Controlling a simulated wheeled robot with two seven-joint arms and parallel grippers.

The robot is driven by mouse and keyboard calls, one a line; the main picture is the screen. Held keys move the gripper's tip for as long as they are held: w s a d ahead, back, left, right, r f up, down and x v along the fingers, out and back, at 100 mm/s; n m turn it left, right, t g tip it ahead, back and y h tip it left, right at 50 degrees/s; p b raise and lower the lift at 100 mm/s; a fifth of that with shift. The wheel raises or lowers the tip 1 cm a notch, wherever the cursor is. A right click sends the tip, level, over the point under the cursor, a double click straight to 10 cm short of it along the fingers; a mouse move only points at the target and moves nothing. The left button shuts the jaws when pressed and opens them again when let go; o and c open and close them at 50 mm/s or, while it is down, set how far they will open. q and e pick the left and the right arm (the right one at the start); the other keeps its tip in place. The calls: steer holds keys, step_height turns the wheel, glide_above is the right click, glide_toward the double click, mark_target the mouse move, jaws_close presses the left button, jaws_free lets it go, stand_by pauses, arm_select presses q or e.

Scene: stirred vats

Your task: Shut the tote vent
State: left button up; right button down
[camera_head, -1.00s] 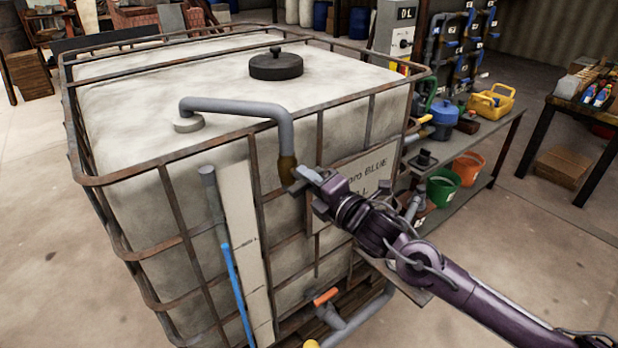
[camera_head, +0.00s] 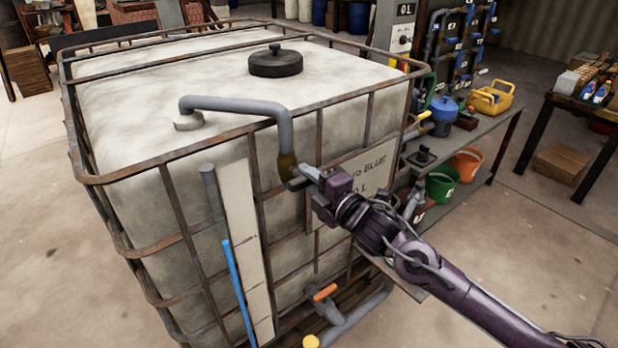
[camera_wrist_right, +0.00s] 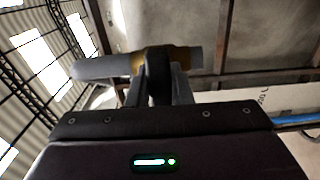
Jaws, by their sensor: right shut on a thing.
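The tote is a big pale tank (camera_head: 130,200) in a rusty cage. Its vent is a grey pipe (camera_head: 235,105) that bends down over the front edge to a brass valve (camera_head: 287,166). My right gripper (camera_head: 303,179) is at this valve, with its fingers shut. In the right wrist view, my gripper (camera_wrist_right: 158,88) has its two fingers on either side of a dark handle (camera_wrist_right: 158,68), in front of the brass body (camera_wrist_right: 183,60) and the grey pipe (camera_wrist_right: 105,68). The handle's angle is hard to tell. My left gripper is not in view.
A black lid (camera_head: 276,62) sits on top of the tote. An orange-handled valve (camera_head: 325,292) is low at the front. A bench (camera_head: 480,150) with a yellow carrier (camera_head: 491,98) stands to the right, with green (camera_head: 441,186) and orange (camera_head: 467,163) buckets beneath.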

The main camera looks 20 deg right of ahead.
steer(key=c, duration=1.3)
jaws_free()
steer(key=shift+s, duration=0.1)
steer(key=shift+s+d+f, duration=0.15)
steer(key=shift+s+d, duration=0.05)
steer(key=shift+s, duration=0.05)
steer(key=b+v, duration=0.2)
steer(key=v, duration=0.5)
